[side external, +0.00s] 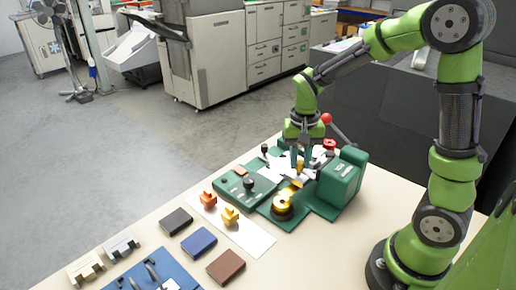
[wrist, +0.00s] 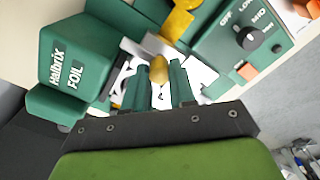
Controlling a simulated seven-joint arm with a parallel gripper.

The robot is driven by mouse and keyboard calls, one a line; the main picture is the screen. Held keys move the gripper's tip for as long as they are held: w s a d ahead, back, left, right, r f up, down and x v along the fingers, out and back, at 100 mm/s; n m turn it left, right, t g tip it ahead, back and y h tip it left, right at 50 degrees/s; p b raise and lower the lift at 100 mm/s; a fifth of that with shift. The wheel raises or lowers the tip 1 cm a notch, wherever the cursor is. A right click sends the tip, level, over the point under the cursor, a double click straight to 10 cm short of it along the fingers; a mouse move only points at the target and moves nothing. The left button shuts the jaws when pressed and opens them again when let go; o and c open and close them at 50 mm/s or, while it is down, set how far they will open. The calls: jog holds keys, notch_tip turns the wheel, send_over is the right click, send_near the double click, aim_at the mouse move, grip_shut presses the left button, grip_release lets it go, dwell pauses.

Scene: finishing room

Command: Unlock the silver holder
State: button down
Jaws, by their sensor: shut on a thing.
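My gripper (wrist: 160,74) points down into the green foil machine (wrist: 72,62), with its two green fingers on either side of a small brass-coloured knob (wrist: 158,66). The fingers are shut on this knob. In the side view my gripper (side external: 300,164) is over the middle of the machine (side external: 342,182), with the knob (side external: 300,167) between the fingers. A silver metal piece (wrist: 172,51) lies just beyond the knob in the wrist view; it appears to be the silver holder, partly hidden. I cannot tell whether its lock is open.
A control panel with a black dial (wrist: 247,39) is beside the fingers. A red-knobbed lever (side external: 327,119) rises behind the machine. A yellow round part (side external: 283,205) sits in front. Orange and yellow pieces, coloured blocks (side external: 199,241) and pale holders (side external: 86,269) lie on the table.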

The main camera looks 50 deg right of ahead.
aim_at(299, 161)
jog(key=c, duration=0.9)
grip_release()
jog(key=shift+r, duration=0.1)
notch_tip(299, 161, up, 17)
jog(key=shift+f, duration=0.1)
jog(key=s+a+f+n+t, duration=0.1)
jog(key=s+a+t, duration=0.1)
jog(key=s+a, duration=0.1)
jog(key=s+a+f+n+t+y, duration=0.1)
jog(key=s+a+n+t, duration=0.1)
jog(key=s+a, duration=0.1)
jog(key=s+a+f+n+t+y, duration=0.1)
jog(key=s+a+n+t, duration=0.1)
jog(key=s+t, duration=0.1)
jog(key=shift+s+a+f, duration=0.15)
jog(key=shift+s+a, duration=0.25)
jog(key=shift+s, duration=0.05)
